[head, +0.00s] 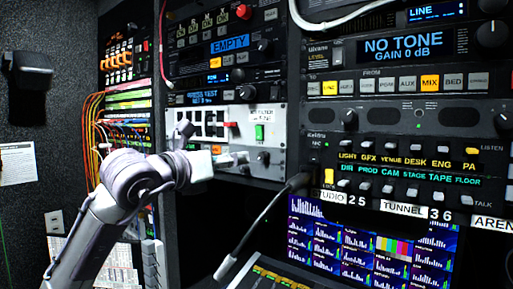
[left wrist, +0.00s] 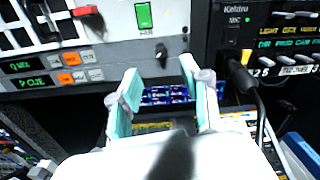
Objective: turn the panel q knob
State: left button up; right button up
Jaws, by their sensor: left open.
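A light grey panel (head: 284,122) in the rack carries a green switch (head: 260,132), a red-handled control and dark knobs. One dark knob (head: 264,157) sits below the green switch; it also shows in the left wrist view (left wrist: 162,52). The label by it is too small to read, so I cannot tell if it is the q knob. My left gripper (left wrist: 160,88) is open and empty. In the left wrist view its two pale fingers stand apart below the knob, not touching it. In the head view my left gripper (head: 220,160) is in front of the panel's lower part. My right gripper is not in view.
Monitors (head: 370,240) stand at lower right below the intercom unit (head: 410,160). A patch bay (head: 125,105) with orange cables is at left.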

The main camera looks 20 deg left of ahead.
aim_at(261, 156)
pick_arm(q)
jog(key=p+x, duration=0.1)
jog(key=x, duration=0.4)
jog(key=shift+w+d+p, duration=0.1)
jog(key=shift+p, duration=0.25)
jog(key=p+x, duration=0.1)
jog(key=x, duration=0.2)
jog(key=shift+w+d+f+p, duration=0.1)
jog(key=shift+w+p, duration=0.05)
jog(key=shift+p, duration=0.2)
jog(key=shift+w, duration=0.3)
jog(key=shift+w+d+f, duration=0.1)
jog(key=shift+d+f, duration=0.05)
jog(key=c, duration=0.8)
grip_shut()
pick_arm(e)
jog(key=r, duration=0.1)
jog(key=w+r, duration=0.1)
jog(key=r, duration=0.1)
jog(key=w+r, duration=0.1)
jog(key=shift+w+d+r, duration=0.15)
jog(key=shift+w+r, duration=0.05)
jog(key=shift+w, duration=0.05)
